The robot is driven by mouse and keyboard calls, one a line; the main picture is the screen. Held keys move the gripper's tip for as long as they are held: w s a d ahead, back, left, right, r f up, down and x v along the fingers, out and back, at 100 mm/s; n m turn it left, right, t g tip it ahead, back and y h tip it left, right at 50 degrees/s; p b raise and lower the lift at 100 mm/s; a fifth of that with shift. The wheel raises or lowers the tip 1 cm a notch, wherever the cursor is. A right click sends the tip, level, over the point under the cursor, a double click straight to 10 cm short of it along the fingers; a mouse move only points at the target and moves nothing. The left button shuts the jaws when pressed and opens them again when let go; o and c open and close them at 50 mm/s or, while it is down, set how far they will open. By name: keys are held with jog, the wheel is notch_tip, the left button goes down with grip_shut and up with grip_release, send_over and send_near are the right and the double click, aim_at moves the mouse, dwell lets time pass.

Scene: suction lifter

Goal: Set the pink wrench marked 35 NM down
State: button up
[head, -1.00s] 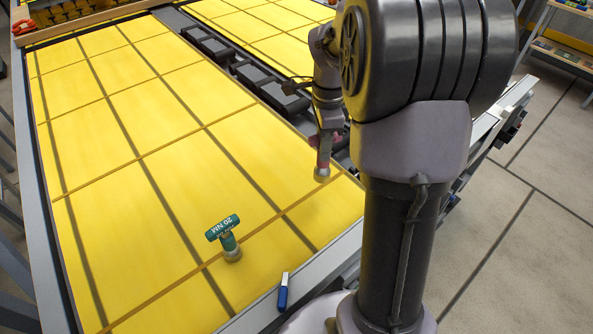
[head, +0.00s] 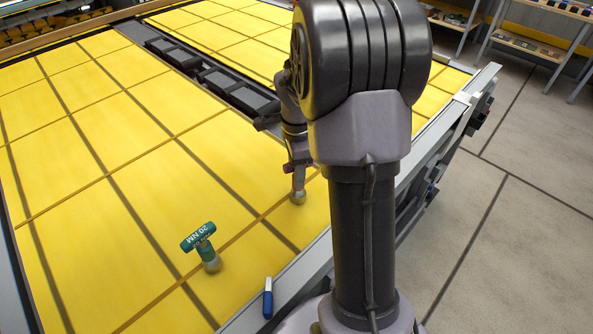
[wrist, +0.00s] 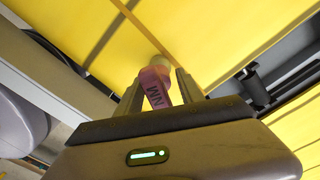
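The pink wrench (wrist: 155,88) is between the two fingers of my gripper (wrist: 158,82) in the wrist view; the letters "NM" show on its handle and the number is hidden. In the head view my gripper (head: 299,164) is at the top of the wrench, which is upright with its pale lower end (head: 298,197) down at the yellow panel (head: 120,215). I cannot tell whether that end touches the panel. My gripper looks shut on the handle.
A green wrench marked 20 NM (head: 199,236) stands on the panel to the left. Dark blocks (head: 215,80) line the gap behind. The panel's left part is bare.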

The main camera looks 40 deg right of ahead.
notch_tip(320, 180, up, 12)
jog(key=p, duration=0.3)
jog(key=shift+f, duration=0.1)
jog(key=shift+a+r, duration=0.1)
jog(key=shift+r, duration=0.2)
jog(key=s+a+r+n+t+y, duration=0.1)
jog(key=s+a+r+n+t, duration=0.2)
jog(key=s+a+n, duration=0.5)
jog(key=s+a+r+n+t+y, duration=0.1)
jog(key=s+a+r+n, duration=0.3)
jog(key=a, duration=1.2)
jog(key=s+n+t, duration=0.1)
jog(key=s+n, duration=0.3)
jog(key=n, duration=0.2)
jog(key=shift+s+t, duration=0.3)
jog(key=shift+t, duration=0.1)
